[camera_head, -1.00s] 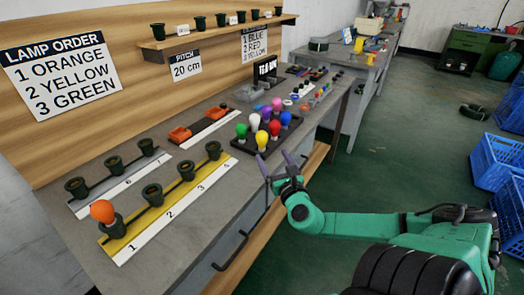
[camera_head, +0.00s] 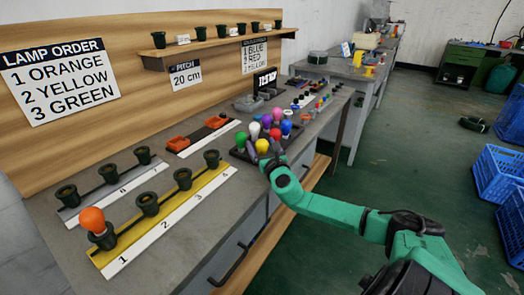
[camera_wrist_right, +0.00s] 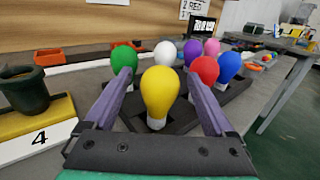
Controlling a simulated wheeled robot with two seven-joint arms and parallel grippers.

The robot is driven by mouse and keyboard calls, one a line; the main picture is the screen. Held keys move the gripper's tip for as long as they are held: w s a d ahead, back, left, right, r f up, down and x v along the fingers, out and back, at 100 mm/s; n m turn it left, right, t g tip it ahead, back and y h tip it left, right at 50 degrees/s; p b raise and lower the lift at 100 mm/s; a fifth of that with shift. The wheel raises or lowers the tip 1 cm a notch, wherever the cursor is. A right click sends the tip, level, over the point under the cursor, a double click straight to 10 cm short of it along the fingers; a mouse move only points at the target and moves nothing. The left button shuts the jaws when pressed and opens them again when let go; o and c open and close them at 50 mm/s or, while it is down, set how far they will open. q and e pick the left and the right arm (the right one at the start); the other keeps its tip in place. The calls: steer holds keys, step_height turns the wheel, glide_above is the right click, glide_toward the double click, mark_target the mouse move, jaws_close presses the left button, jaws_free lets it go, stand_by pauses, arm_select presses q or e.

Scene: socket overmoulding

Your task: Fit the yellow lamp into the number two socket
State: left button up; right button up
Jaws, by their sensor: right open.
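The yellow lamp (camera_head: 262,146) stands upright in the dark lamp rack, bulb up. In the right wrist view the yellow lamp (camera_wrist_right: 160,90) is between the two purple-grey fingers, with gaps on both sides. My right gripper (camera_head: 265,155) is open around it and holds nothing. The fingers also show in the right wrist view (camera_wrist_right: 159,78). The number two socket (camera_head: 147,203) is a dark green cup on the yellow strip (camera_head: 140,228), and it is empty. The number one socket (camera_head: 103,238) holds an orange lamp (camera_head: 92,220). My left gripper is not in view.
Green (camera_wrist_right: 124,58), white (camera_wrist_right: 165,52), red (camera_wrist_right: 205,68) and other lamps stand close around the yellow one. Sockets three (camera_head: 182,178) and four (camera_head: 212,159) are empty. A second socket row lies behind.

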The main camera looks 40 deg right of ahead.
jaws_close()
